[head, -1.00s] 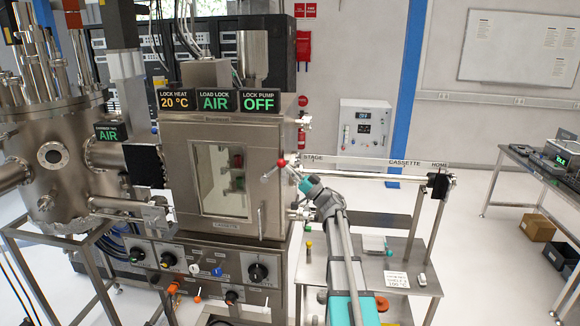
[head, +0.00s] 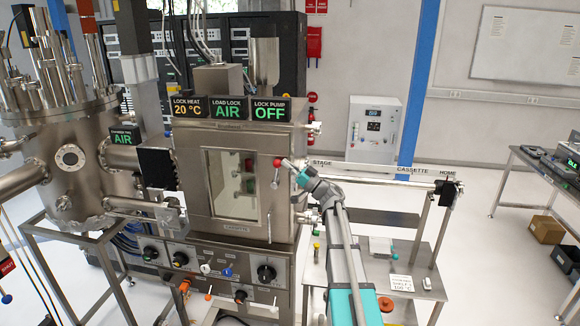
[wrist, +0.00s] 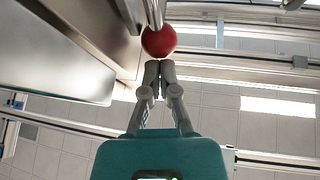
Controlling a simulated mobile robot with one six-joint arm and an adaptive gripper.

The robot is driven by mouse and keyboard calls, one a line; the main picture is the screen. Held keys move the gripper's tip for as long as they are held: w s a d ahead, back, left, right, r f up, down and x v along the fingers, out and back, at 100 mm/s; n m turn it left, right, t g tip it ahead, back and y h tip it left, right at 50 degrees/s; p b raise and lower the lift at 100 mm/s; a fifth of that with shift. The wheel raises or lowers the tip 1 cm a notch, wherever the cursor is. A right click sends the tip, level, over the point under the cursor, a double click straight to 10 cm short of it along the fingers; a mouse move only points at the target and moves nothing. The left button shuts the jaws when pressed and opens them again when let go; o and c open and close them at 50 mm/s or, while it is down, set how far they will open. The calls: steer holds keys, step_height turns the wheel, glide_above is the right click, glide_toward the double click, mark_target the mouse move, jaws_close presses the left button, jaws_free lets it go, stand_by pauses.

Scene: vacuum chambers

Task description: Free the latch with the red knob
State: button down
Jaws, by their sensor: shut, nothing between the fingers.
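The red knob (head: 278,161) tops a short metal lever, the latch (head: 274,182), at the right edge of the load-lock door (head: 228,185). The lever stands nearly upright, and the door looks closed. My gripper (head: 289,166) is right beside the knob, on its right, with its fingers together and empty. In the wrist view the red knob (wrist: 158,41) is just beyond the closed fingertips (wrist: 158,68). I cannot tell whether they touch it. The lever's lower end is small and its pivot is unclear.
The load-lock chamber stands left of my arm, with a knob panel (head: 215,268) below. A transfer rail (head: 385,177) runs right behind my gripper. A steel cart (head: 425,287) with small items stands below it. Open floor lies farther right.

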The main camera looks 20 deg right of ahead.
steer(key=shift+w+a+r, duration=0.3)
steer(key=shift+w+a, duration=0.1)
steer(key=shift+a, duration=0.25)
stand_by(0.3)
steer(key=s+d+r+p, duration=0.2)
steer(key=s+d+p, duration=0.1)
steer(key=s+d, duration=0.6)
steer(key=shift+s+d+r, duration=0.2)
steer(key=shift+s+r, duration=0.05)
steer(key=shift+s, duration=0.3)
stand_by(0.3)
